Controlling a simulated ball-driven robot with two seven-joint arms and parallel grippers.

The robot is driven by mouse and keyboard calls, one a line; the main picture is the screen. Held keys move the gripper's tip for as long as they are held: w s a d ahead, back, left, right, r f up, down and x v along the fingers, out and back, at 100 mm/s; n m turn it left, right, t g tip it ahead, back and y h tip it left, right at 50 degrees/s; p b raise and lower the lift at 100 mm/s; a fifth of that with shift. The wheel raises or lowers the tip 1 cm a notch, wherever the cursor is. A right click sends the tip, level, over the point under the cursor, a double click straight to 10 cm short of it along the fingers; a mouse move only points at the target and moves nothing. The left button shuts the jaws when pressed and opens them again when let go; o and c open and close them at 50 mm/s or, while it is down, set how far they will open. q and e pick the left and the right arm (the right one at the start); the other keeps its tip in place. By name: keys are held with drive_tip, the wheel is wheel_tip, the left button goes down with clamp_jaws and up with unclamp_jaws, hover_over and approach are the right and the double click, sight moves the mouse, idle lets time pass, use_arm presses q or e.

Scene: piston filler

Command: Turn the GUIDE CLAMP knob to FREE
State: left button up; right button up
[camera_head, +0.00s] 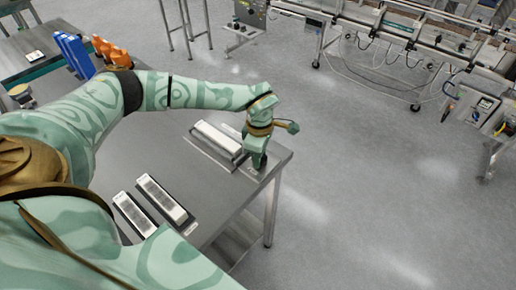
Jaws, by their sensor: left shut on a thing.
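My left gripper (257,163) points down at the far right corner of the grey table (215,236), beside the end of a long white-topped block (217,139). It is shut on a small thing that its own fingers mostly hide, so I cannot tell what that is. My right gripper is not in view. I cannot make out the GUIDE CLAMP knob or any FREE marking. A machine with a small control panel (483,107) stands at the far right, but its details are too small to read.
Two long pale-topped blocks (163,199) (134,215) lie on the near part of the table. Blue containers (74,54) and orange bottles (113,52) stand at the upper left. A conveyor frame (405,45) runs along the back. The floor (365,170) right of the table is clear.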

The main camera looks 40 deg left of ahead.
use_arm(q)
drive_tip(key=n+p, duration=0.1)
drive_tip(key=n, duration=0.1)
drive_tip(key=n+p, duration=0.3)
drive_tip(key=shift+r+n, duration=0.25)
drive_tip(key=shift+n, duration=0.05)
drive_tip(key=n+p, duration=0.3)
drive_tip(key=n, duration=0.2)
drive_tip(key=shift+d+f+p, duration=0.1)
drive_tip(key=shift+f+p, duration=0.05)
drive_tip(key=shift+p, duration=0.15)
drive_tip(key=shift+n, duration=0.3)
drive_tip(key=o, duration=1)
wheel_tip(320, 180, up, 16)
drive_tip(key=p, duration=0.2)
drive_tip(key=shift+s, duration=0.1)
